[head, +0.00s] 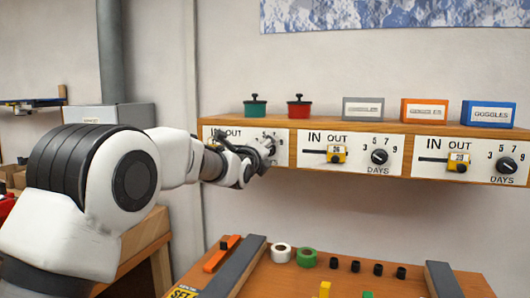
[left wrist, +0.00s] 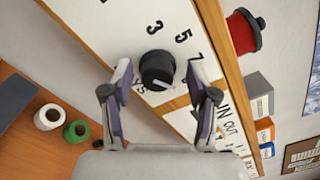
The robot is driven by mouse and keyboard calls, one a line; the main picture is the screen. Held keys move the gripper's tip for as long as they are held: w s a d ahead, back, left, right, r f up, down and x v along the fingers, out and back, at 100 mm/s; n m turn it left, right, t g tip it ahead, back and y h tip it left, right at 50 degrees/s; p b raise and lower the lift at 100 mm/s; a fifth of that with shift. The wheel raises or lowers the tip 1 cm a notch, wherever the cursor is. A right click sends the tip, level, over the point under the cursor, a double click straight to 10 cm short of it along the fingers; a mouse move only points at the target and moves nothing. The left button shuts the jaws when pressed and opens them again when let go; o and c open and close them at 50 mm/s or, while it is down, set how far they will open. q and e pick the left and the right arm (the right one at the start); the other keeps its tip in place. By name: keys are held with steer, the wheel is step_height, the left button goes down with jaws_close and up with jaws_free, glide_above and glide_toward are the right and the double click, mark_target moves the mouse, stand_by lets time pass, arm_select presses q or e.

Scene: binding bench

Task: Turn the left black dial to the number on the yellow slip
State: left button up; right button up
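The left black dial (left wrist: 157,70) sits on a white panel at the left end of the shelf front. In the left wrist view, a 3 and a 5 show near it, with a 7 partly in view. A pale pointer line shows on its face. My left gripper (left wrist: 159,88) is open, its two fingers apart on either side of the dial; contact cannot be told. In the head view my left gripper (head: 264,148) covers most of this dial. The left panel's slip is hidden behind my gripper. My right gripper is not in view.
Two similar panels to the right carry black dials (head: 380,156) and yellow tags (head: 336,154). Green (head: 256,105) and red (head: 299,105) pots and several labelled boxes stand on the shelf (head: 330,128). Below, an orange bench (head: 300,276) holds tape rolls and small pegs.

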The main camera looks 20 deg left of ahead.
arm_select(q)
steer(key=shift+f, duration=0.1)
steer(key=s, duration=1.2)
steer(key=shift+a, duration=0.2)
